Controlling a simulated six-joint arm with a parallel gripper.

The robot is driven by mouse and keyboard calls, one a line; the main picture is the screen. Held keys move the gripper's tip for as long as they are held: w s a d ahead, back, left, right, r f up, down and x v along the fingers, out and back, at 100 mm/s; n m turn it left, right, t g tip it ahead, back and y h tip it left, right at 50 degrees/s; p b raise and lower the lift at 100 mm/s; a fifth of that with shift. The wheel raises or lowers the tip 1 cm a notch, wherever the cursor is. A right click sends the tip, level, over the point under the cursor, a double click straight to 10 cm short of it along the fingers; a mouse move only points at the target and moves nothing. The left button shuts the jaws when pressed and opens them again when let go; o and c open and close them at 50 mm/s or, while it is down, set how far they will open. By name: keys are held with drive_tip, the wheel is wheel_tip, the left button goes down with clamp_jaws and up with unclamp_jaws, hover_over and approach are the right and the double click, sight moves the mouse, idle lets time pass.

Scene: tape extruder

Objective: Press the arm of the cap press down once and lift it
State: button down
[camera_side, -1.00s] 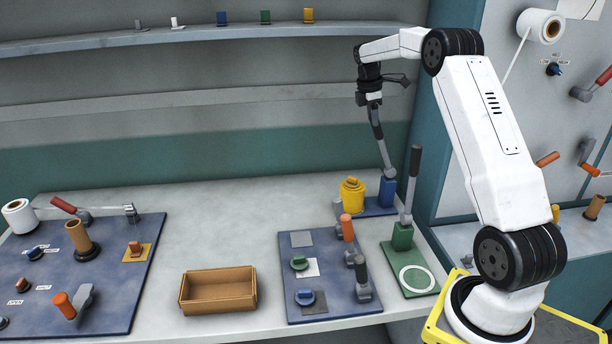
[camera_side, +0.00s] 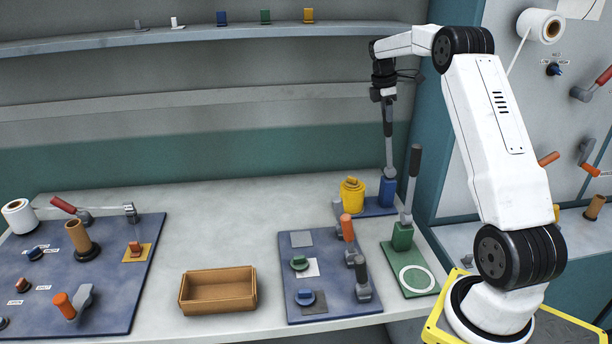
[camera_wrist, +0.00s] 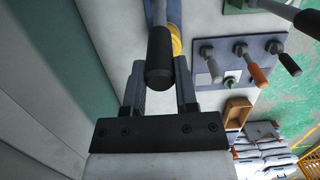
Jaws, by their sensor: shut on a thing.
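The press with a blue block (camera_side: 387,191) stands on a blue base at the back right of the table, and I take it as the cap press. Its grey arm (camera_side: 389,155) with a dark handle stands nearly upright. My gripper (camera_side: 385,97) is shut on the handle near its top end. In the wrist view the dark handle (camera_wrist: 160,60) lies between the two fingers of my gripper (camera_wrist: 160,75). A yellow pot (camera_side: 353,196) with a yellow cap sits on the same base, left of the block.
A green press (camera_side: 402,237) with its own upright lever stands close in front on the right. A blue panel (camera_side: 335,305) with levers and knobs, a wooden box (camera_side: 218,293) and a larger blue panel (camera_side: 120,310) lie further left. The back middle of the table is clear.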

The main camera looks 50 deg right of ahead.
drive_tip(key=shift+d+r, duration=0.1)
drive_tip(key=shift+r, duration=0.05)
drive_tip(key=shift+s+d, duration=1.15)
drive_tip(key=shift+s, duration=0.05)
drive_tip(key=shift+c, duration=1.5)
unclamp_jaws()
drive_tip(key=shift+a+r, duration=0.1)
wheel_tip(320, 180, up, 7)
drive_tip(key=w, duration=0.1)
drive_tip(key=shift+a, duration=0.45)
wheel_tip(320, 180, up, 7)
drive_tip(key=w+a, duration=0.1)
drive_tip(key=shift+r, duration=0.15)
